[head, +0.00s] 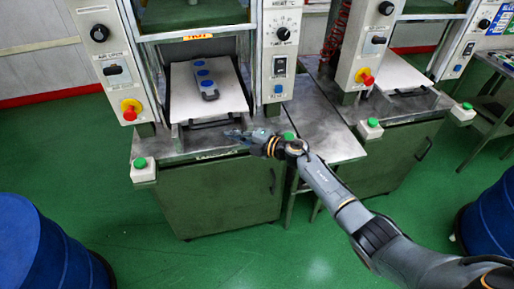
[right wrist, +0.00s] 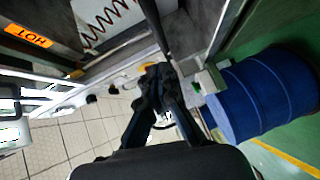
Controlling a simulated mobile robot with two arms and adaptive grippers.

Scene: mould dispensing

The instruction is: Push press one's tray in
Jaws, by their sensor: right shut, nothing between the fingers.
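Press one's tray (head: 233,98) is a pale plate in the opening of the left press, its front end towards me. A dark handle (head: 210,124) runs along the tray's front. My right gripper (head: 232,133) is shut and empty, just in front of the handle at the bed's front edge; I cannot tell whether it touches. In the right wrist view its fingers (right wrist: 161,76) are together, near a dark bar (right wrist: 154,24). My left gripper is not in view.
Control panels (head: 118,62) and (head: 280,50) flank the opening. A green button box (head: 143,169) stands at the bed's left corner. A second press with its own tray (head: 397,73) is at right. Blue drums (head: 40,250) and (head: 490,215) stand on the green floor.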

